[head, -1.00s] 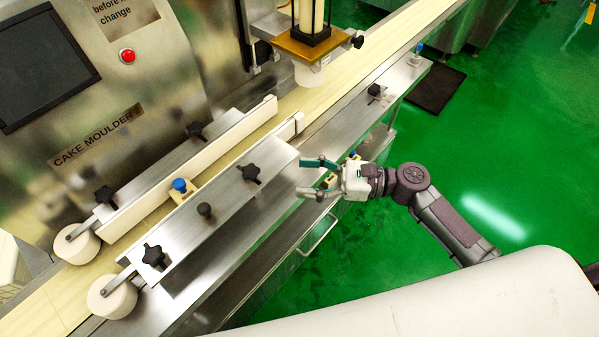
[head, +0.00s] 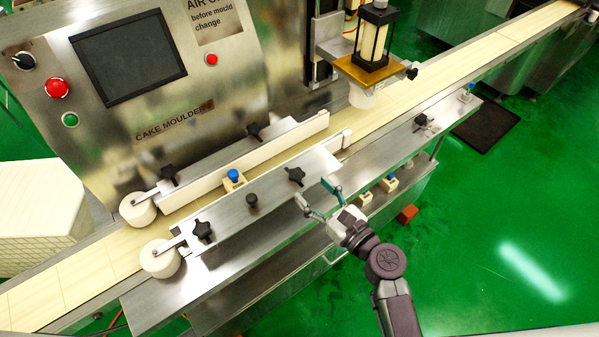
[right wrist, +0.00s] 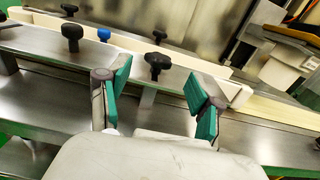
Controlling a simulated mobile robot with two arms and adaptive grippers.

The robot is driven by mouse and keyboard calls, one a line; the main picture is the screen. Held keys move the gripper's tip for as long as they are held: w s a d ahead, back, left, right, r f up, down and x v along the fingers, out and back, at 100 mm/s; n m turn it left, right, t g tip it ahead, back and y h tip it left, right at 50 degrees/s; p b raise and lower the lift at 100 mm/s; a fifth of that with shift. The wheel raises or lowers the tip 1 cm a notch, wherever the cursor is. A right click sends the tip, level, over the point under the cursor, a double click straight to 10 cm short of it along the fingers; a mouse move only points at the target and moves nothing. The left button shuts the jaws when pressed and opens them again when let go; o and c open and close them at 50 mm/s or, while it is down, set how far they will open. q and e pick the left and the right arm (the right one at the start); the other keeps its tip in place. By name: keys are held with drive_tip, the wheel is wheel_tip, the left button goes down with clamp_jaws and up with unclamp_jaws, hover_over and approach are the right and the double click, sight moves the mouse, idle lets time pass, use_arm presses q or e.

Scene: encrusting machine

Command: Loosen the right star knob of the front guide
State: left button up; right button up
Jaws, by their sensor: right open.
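The front guide (head: 228,222) is a steel plate along the near side of the belt. Its right star knob (head: 296,175) is black and sits near the plate's right end; it also shows in the right wrist view (right wrist: 158,65). My right gripper (head: 312,190) is open and empty, just to the near right of this knob. In the right wrist view its teal-padded fingers (right wrist: 158,88) stand apart, with the knob seen between them and beyond, apparently untouched. The guide's left star knob (head: 202,230) is farther left. My left gripper is not in view.
A round black knob (head: 251,199) stands between the star knobs. A blue-topped block (head: 234,179) and the rear guide (head: 250,155) lie behind. A white roller (head: 160,258) is at the guide's left end. Open green floor (head: 470,230) lies right of the machine.

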sight(302, 179)
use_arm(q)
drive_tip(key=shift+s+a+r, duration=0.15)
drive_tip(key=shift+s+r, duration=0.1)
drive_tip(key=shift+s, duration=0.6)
use_arm(e)
drive_tip(key=x, duration=0.6)
drive_tip(key=shift+s, duration=0.1)
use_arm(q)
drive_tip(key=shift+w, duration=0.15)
use_arm(e)
drive_tip(key=c, duration=1.2)
